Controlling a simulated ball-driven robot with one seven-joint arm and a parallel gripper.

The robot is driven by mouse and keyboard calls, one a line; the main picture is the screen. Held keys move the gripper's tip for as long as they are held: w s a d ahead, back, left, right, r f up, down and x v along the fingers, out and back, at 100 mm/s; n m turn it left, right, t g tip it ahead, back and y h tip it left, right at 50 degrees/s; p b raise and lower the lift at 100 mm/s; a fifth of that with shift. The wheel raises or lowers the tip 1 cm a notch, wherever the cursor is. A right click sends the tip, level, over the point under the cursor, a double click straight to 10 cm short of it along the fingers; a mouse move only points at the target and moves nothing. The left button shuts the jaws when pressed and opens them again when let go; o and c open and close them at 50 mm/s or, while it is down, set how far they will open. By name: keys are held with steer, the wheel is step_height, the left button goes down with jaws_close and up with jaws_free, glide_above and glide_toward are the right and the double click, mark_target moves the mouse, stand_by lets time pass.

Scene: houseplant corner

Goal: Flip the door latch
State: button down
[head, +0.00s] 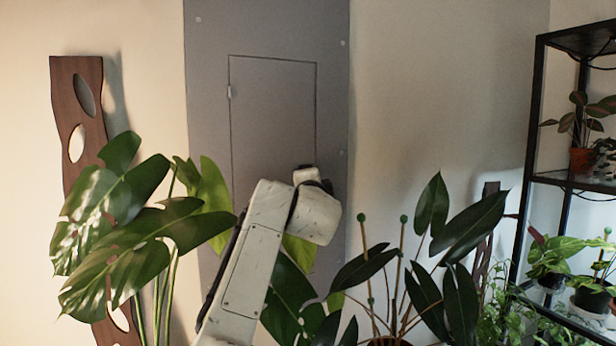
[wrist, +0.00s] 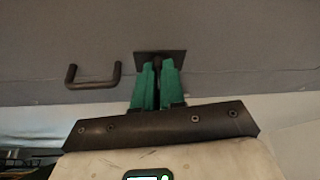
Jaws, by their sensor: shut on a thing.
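The grey door (head: 272,115) is a flat panel set in a grey wall board, closed, with a thin seam round it. The latch (wrist: 176,54) shows in the wrist view as a dark square plate with a dark part standing out from it. My gripper (wrist: 158,68) has its two green fingers shut on that part, in front of the plate. The fingers hide most of the part, so its angle cannot be told. In the head view my arm hides the fingers and most of the latch; only a small dark bit shows at the door's right edge.
A dark bar handle (wrist: 93,83) stands out left of the latch in the wrist view. Large-leaved plants (head: 140,225) at left and a dark-leaved plant (head: 440,270) at right crowd my arm. A black shelf (head: 537,120) with pots stands far right.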

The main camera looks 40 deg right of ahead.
steer(key=shift+r+m+p, duration=0.4)
steer(key=shift+m+p, duration=0.4)
steer(key=shift+m, duration=0.3)
steer(key=shift+g, duration=0.4)
steer(key=c, duration=1.4)
jaws_free()
steer(key=shift+d+f, duration=0.1)
steer(key=shift+o, duration=0.9)
steer(key=shift+f, duration=0.1)
steer(key=b+v, duration=0.2)
steer(key=v, duration=0.8)
steer(key=shift+s+b, duration=0.35)
